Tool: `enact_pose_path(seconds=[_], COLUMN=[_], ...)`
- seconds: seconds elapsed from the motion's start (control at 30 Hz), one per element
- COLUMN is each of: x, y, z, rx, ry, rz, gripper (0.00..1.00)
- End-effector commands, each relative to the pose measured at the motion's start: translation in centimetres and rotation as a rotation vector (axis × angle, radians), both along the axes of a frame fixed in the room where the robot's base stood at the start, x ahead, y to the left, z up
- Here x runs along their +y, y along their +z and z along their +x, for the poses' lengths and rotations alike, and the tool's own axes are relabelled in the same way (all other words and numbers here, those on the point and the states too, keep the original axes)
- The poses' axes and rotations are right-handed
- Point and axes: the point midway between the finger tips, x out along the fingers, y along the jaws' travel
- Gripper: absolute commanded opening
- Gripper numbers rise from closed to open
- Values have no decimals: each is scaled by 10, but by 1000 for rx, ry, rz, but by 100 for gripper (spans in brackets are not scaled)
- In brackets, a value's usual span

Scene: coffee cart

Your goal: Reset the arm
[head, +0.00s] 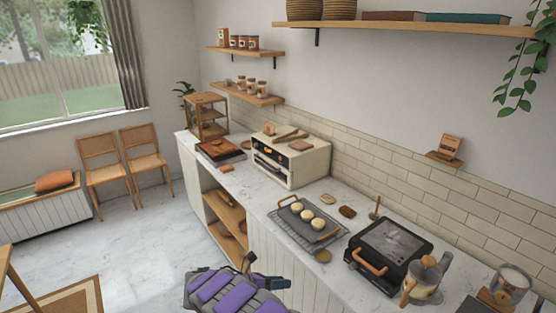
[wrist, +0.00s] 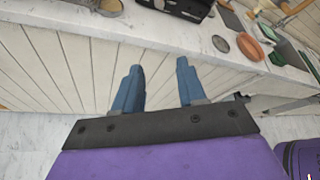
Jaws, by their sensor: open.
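My gripper (wrist: 157,82) shows in the wrist view with its two blue fingers apart and nothing between them. It hangs in front of the white panelled cabinet front (wrist: 75,70), below the counter edge. In the head view part of my purple and grey arm (head: 228,290) shows at the bottom middle. A blue part of it lies just right of the purple segments, in front of the counter. The fingertips are hard to make out in the head view.
The marble counter (head: 262,207) runs along the wall with a cream toaster oven (head: 291,160), a wire rack (head: 300,222) with round buns, a black grill (head: 388,254) and a glass kettle (head: 424,280). Open floor (head: 140,240) lies left. Two wooden chairs (head: 102,166) stand by the window.

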Motion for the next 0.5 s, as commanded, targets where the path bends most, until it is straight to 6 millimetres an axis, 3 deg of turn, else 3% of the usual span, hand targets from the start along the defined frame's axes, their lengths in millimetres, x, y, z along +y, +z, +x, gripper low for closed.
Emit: enact_pose_path(seconds=[0.27,0.5], x=[-32,-84], y=[30,70], z=[-3,-18], rx=[-81,-192], ry=[-100,-256], rz=[37,93], gripper=[40,40])
